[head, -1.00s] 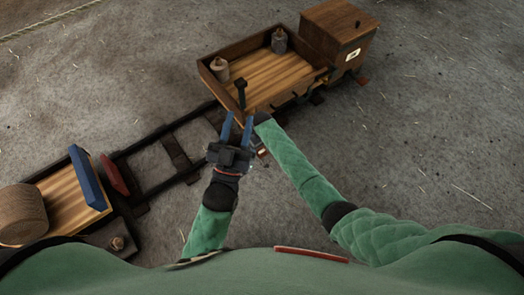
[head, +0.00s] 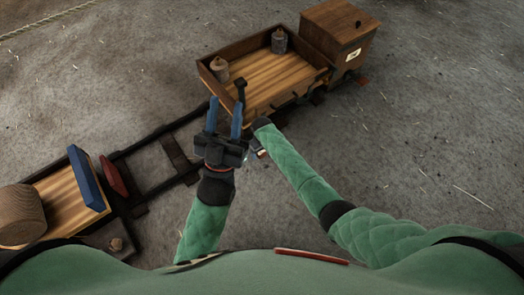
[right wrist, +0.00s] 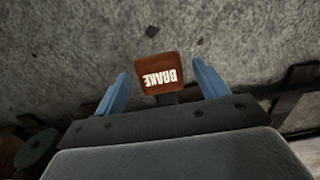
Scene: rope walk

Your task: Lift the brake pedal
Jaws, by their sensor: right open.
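The brake pedal (right wrist: 158,73) is a red-brown plate with the white word BRAKE, upside down in the right wrist view. My right gripper (right wrist: 160,76) is open, with its blue fingers apart on both sides of the pedal and a gap visible at each side. In the head view my right arm ends beside the wagon's near side, and its hand mostly hides that spot. My left gripper (head: 224,112) is open and empty, its blue fingers close to a dark upright lever (head: 240,90) at the wagon's near corner.
The wooden wagon (head: 265,88) carries two grey weights and has a wooden box (head: 338,35) behind it. Dark rails (head: 165,140) run down left to a cart with a blue board (head: 86,178), a red board and a wooden drum (head: 20,215). Bare floor lies right.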

